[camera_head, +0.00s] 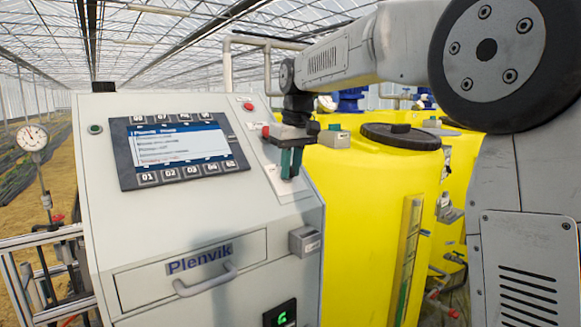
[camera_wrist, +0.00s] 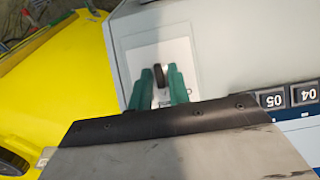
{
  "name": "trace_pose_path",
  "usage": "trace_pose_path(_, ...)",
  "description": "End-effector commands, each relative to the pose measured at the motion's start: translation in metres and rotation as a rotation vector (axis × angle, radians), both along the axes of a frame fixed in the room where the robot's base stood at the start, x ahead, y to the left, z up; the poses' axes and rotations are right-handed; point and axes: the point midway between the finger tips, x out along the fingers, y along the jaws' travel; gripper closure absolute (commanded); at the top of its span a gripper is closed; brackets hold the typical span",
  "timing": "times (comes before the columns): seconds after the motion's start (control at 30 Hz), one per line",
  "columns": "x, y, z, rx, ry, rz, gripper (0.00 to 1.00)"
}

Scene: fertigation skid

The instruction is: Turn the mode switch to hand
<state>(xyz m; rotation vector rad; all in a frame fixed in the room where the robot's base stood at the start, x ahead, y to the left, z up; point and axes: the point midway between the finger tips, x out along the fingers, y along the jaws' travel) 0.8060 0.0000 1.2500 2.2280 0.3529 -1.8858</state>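The mode switch shows in the wrist view as a small black knob (camera_wrist: 160,75) on a white square plate (camera_wrist: 187,52). My gripper (camera_wrist: 160,80) has two green fingers, one on each side of the knob. The fingers stand apart by about the knob's width, and I cannot tell if they touch it. In the head view my gripper (camera_head: 290,170) points down at the right side of the grey cabinet's sloped panel (camera_head: 100,165). It hides the knob there, and the switch markings cannot be read.
A display with keys (camera_head: 178,148) lies left of my gripper. A red button (camera_head: 249,106) is above it. A small grey box (camera_head: 305,239) and a drawer handle (camera_head: 205,280) stick out from the cabinet front. A yellow tank (camera_head: 365,210) stands close on the right.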

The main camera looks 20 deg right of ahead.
Motion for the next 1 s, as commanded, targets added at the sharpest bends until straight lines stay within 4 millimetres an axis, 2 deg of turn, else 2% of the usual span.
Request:
trace_pose_path(0.37, 0.0, 0.0, 0.003, -0.001, -0.001, 0.001, 0.7)
trace_pose_path(0.47, -0.002, -0.001, 0.014, 0.0, -0.003, 0.001, 0.7)
trace_pose_path(0.8, -0.01, -0.004, 0.067, 0.0, -0.003, 0.0, 0.7)
trace_pose_path(1.0, -0.012, -0.004, 0.077, -0.001, -0.001, 0.0, 0.7)
